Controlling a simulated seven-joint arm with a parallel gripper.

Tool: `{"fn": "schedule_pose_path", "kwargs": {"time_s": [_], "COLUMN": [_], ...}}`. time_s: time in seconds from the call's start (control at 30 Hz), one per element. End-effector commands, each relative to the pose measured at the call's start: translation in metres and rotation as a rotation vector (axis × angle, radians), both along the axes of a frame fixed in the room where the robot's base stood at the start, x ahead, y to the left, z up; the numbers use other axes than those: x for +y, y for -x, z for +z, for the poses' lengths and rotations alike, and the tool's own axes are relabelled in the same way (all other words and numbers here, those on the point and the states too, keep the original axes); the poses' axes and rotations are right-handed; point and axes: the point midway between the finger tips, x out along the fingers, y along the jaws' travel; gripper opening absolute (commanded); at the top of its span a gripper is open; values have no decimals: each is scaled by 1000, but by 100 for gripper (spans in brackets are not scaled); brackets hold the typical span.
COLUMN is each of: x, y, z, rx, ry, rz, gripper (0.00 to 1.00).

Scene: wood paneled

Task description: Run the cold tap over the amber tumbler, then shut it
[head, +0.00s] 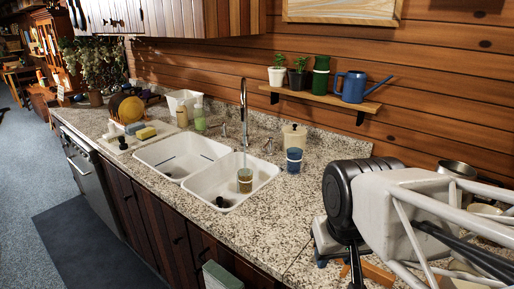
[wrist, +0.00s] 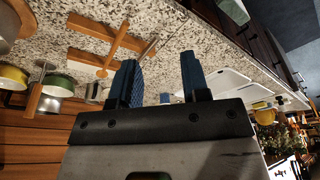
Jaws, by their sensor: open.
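The amber tumbler (head: 245,182) stands in the right basin (head: 206,184) of the white double sink, below the spout of the tap (head: 243,100). A faint pale streak shows between spout and tumbler; I cannot tell for sure if it is running water. One tap handle (head: 222,129) is left of the spout and another (head: 268,146) is right of it. I cannot tell from here which is cold. My gripper (wrist: 160,82) is open and empty in the wrist view, with its two blue fingers apart.
A blue cup (head: 294,160) and a lidded beige jar (head: 294,138) stand on the counter right of the sink. Soap bottles (head: 200,118) stand behind the left basin. A shelf (head: 320,97) holds plants and a blue watering can (head: 352,87). Pots (head: 457,169) crowd the right end.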

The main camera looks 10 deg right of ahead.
Motion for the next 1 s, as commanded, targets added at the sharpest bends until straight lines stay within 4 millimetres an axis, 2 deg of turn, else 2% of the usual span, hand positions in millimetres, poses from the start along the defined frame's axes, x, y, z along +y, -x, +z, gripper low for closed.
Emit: {"fn": "schedule_pose_path", "kwargs": {"time_s": [0.17,0.37,0.57,1.0], "x": [0,1,2,5], "y": [-5,-28,-69,-175], "z": [3,14,32,63], "rx": [2,8,18,44], "ry": [-2,-11,-28,-69], "rz": [-3,-17,-41,-103], "gripper": [42,42,42,42]}}
